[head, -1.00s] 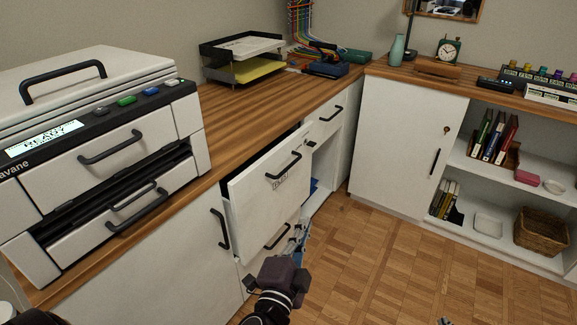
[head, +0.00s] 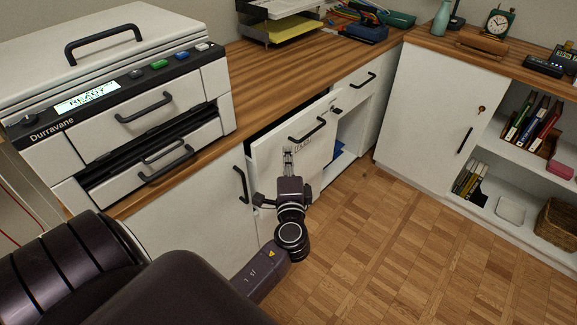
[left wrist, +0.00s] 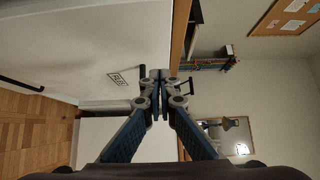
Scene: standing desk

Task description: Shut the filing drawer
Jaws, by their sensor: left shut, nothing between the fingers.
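The filing drawer (head: 270,154) is a white drawer front with a dark bar handle (head: 307,130) and a small label. In the head view it stands pulled out from the desk, with a dark gap behind its top edge. My left gripper (head: 288,152) is shut and empty in front of this drawer face, below and left of the handle. In the left wrist view the closed fingertips (left wrist: 157,76) are near the white drawer face (left wrist: 105,35) and its label. I cannot tell whether they touch it. My right gripper is not in view.
The printer (head: 160,115) stands on the wooden desktop (head: 270,65) at left. A cupboard door handle (head: 240,184) is left of my gripper. A white cabinet (head: 430,110) stands at right. The parquet floor (head: 400,250) in front is clear.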

